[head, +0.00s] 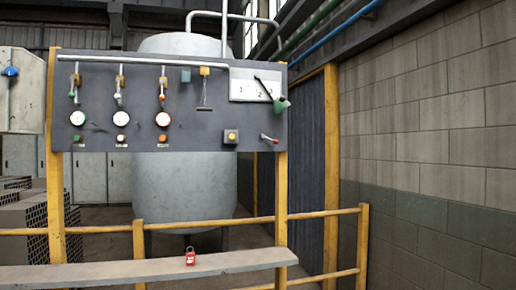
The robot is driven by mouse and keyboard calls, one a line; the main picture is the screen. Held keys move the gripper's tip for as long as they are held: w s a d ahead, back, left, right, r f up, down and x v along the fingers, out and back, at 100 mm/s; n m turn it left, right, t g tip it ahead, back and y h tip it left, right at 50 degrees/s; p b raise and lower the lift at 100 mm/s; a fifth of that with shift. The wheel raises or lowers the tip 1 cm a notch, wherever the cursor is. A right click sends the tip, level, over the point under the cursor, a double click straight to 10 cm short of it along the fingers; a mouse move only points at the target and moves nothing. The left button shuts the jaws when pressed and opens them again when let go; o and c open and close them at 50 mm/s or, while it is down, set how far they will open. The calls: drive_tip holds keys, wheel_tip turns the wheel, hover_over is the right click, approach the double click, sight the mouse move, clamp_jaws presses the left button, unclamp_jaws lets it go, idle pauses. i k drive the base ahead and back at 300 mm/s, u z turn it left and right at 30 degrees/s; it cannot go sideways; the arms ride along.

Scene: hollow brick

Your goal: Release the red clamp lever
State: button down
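A small lever with a red end (268,138) sits at the lower right of the dark grey control panel (200,110). It slants down to the right, and its pale tip lies close to the panel's right yellow post. It is too small here to tell whether it is clamped or released. My gripper is not in view, and nothing is seen touching the lever.
A numbered plate with a black pointer (263,87) and green knob (281,104) is above. A red padlock (190,257) stands on the grey shelf (105,273) below. Yellow rails (325,213) cross behind.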

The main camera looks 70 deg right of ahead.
sight(275, 142)
drive_tip(key=u, duration=0.25)
drive_tip(key=k, duration=1.35)
drive_tip(key=z, duration=0.95)
drive_tip(key=i, duration=1.05)
drive_tip(key=u, duration=0.05)
